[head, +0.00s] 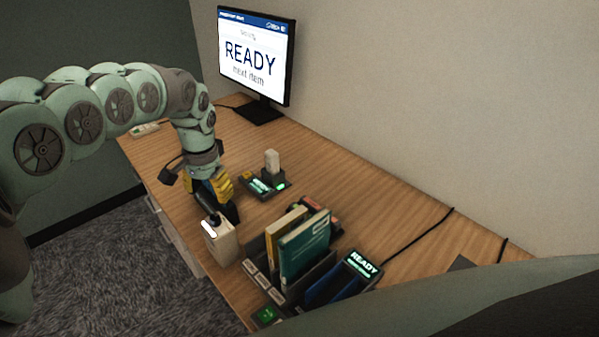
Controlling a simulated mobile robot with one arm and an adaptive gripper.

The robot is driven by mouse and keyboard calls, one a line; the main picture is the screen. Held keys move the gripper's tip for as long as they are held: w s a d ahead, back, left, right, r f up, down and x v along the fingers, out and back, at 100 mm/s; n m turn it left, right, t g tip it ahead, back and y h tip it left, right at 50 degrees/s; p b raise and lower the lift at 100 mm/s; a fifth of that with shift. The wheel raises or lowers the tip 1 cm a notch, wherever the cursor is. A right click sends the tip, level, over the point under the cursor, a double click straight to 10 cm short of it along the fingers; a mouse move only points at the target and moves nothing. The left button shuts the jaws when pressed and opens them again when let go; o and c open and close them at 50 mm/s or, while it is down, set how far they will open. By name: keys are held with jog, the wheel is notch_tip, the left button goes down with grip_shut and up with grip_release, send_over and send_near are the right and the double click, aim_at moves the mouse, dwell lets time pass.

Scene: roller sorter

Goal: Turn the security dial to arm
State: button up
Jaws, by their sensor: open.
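A cream box (222,247) stands near the front edge of the desk. On its top are a dark round part (214,220) and a bright white label or light (209,229). The dark part looks like a knob, but I cannot read any marking, so I cannot tell for sure whether it is the security dial or which way it points. My gripper (217,208), with black and yellow fingers, reaches down just behind and above the box. It is open. The fingers partly cover the box's back side, and I cannot tell whether they touch it.
A monitor (257,55) at the back reads "READY next item". A rack with books (304,247) and a "READY" display (362,263) stand right of the box.

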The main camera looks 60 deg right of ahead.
jog(key=shift+r, duration=1.4)
jog(key=shift+s, duration=0.1)
